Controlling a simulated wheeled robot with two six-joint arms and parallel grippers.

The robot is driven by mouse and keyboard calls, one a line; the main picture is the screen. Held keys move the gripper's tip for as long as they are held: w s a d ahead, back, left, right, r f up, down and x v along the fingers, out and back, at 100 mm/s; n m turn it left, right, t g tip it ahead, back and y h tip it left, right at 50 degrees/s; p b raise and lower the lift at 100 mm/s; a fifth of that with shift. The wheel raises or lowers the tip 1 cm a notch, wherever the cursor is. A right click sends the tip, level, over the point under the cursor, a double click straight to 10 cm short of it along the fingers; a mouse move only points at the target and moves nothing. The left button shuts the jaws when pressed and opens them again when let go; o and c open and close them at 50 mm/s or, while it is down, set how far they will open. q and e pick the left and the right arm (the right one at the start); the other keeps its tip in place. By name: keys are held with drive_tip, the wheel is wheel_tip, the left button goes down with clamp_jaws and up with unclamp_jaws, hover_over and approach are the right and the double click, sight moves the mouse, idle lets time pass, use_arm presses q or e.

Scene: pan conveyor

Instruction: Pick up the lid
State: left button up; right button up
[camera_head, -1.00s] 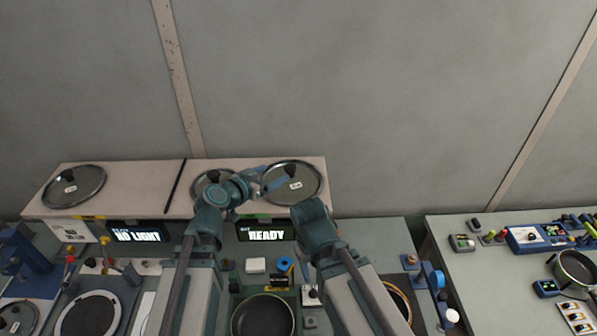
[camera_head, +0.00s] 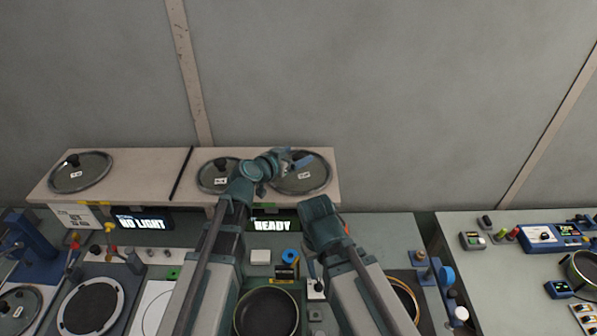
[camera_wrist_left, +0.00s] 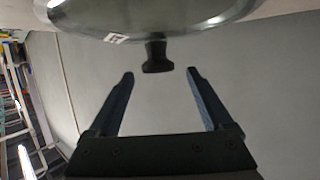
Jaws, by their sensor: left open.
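A round glass lid (camera_head: 312,182) with a metal rim lies on the right part of the pale shelf. My left gripper (camera_head: 300,161) is at this lid, covering its knob in the head view. In the left wrist view my left gripper (camera_wrist_left: 160,75) is open and empty. The dark knob (camera_wrist_left: 157,58) of the lid (camera_wrist_left: 150,15) is just beyond the fingertips, roughly centred between them. My right arm reaches in at lower right, but its gripper fingers do not show.
Two more lids, a middle one (camera_head: 213,183) and a left one (camera_head: 80,178), lie on the shelf (camera_head: 140,185). A dark pan (camera_head: 267,312) sits below, between my arms. A READY display (camera_head: 272,226) is under the shelf edge. The wall stands behind.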

sight(302, 155)
use_arm(q)
drive_tip(key=shift+w+d+f, duration=0.1)
drive_tip(key=shift+w+f, duration=0.05)
drive_tip(key=shift+f, duration=0.05)
drive_tip(key=b+x, duration=0.1)
drive_tip(key=x, duration=0.1)
drive_tip(key=b+x, duration=0.1)
drive_tip(key=x, duration=0.1)
drive_tip(key=shift+w+d+f+b, duration=0.2)
drive_tip(key=shift+f+b, duration=0.15)
drive_tip(key=shift+f, duration=0.15)
drive_tip(key=shift+s, duration=0.1)
clamp_jaws()
drive_tip(key=shift+r, duration=0.1)
